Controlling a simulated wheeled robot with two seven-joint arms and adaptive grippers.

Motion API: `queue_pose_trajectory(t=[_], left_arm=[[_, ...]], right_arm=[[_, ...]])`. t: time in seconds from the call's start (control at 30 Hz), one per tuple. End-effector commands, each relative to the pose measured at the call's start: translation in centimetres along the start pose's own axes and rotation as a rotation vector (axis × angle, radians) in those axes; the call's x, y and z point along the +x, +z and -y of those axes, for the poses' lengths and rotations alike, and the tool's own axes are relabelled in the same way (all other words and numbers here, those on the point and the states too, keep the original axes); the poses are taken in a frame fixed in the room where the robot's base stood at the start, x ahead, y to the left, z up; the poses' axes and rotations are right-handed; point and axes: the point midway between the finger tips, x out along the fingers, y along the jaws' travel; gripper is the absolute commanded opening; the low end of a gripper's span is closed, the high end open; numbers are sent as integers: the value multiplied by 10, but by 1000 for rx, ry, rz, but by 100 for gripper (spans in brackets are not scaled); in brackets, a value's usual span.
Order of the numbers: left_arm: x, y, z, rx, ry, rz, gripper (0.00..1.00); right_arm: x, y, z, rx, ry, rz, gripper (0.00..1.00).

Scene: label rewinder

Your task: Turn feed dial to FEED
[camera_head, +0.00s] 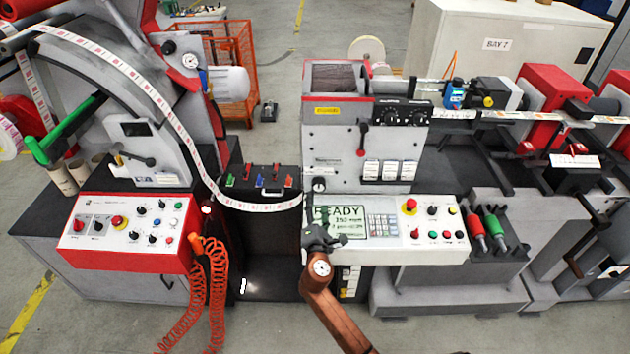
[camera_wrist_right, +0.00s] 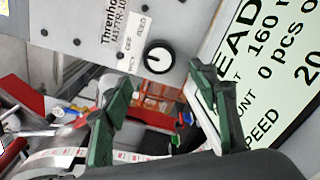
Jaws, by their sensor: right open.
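The feed dial (camera_wrist_right: 158,57) is a small round knob with a black rim, a white face and a dark pointer mark. It is on the grey machine panel, and it also shows in the head view (camera_head: 319,184) just above the READY screen's left end. Small labels beside it are too small to read surely. My right gripper (camera_wrist_right: 160,80) has green fingers spread apart, with nothing between them. The dial shows beyond and between the fingertips, apart from them. In the head view the right gripper (camera_head: 320,218) is just below the dial, in front of the screen's left edge. My left gripper is out of view.
The READY screen (camera_head: 352,222) and a button panel (camera_head: 438,228) lie right of the gripper. A paper label web (camera_head: 262,205) runs close on the left. A red-edged control panel (camera_head: 130,225) and coiled orange hose (camera_head: 195,295) are further left.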

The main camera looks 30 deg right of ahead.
Motion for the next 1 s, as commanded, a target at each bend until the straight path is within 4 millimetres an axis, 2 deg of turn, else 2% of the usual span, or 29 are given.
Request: queue_pose_trajectory(t=[0.17, 0.3, 0.4, 0.53, 0.8, 0.93, 1.0], left_arm=[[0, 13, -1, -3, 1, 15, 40], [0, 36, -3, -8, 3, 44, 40], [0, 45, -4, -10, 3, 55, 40], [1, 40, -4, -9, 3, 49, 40], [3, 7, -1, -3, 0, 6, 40], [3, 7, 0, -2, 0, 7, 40], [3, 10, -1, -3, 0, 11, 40]], right_arm=[[17, 8, 5, -1, -6, 11, 54], [40, 14, 9, 0, -11, 18, 54], [55, 16, 10, -1, -13, 21, 54], [69, 16, 10, 1, -12, 20, 54], [77, 14, 10, 2, -12, 17, 54], [77, 14, 9, 2, -11, 16, 54], [77, 14, 9, 2, -11, 16, 50]])
